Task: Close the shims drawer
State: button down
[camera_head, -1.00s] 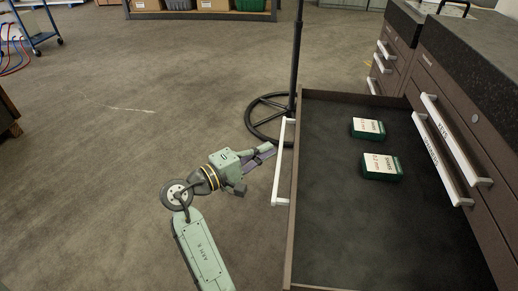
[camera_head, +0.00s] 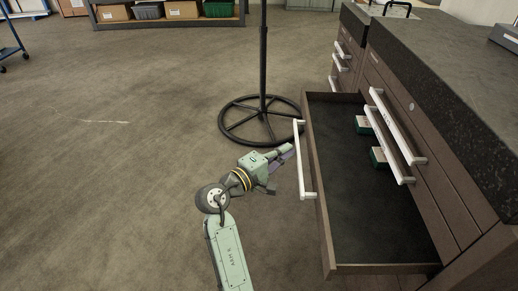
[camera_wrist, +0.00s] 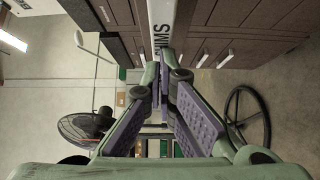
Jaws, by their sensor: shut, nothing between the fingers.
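The shims drawer (camera_head: 375,225) stands pulled out from the dark cabinet at the right, with its white handle (camera_head: 302,165) on the front panel. In the wrist view my purple-padded fingers (camera_wrist: 163,85) are shut and empty, pointing at a white strip lettered "SHIMS" (camera_wrist: 162,28).
The cabinet (camera_head: 450,100) has more white-handled drawers, shut, above the open one. A black stand with a round wheel-like base (camera_head: 262,120) is on the floor just beyond my gripper. A shelf with bins (camera_head: 165,12) is at the back.

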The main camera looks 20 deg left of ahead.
aim_at(360, 160)
jog(key=w+d+p, duration=0.1)
jog(key=w+d, duration=0.1)
jog(key=d, duration=0.5)
jog(key=w+d+p, duration=0.2)
jog(key=d, duration=0.4)
jog(key=w+d+p, duration=0.2)
jog(key=d, duration=0.5)
jog(key=shift+d, duration=0.4)
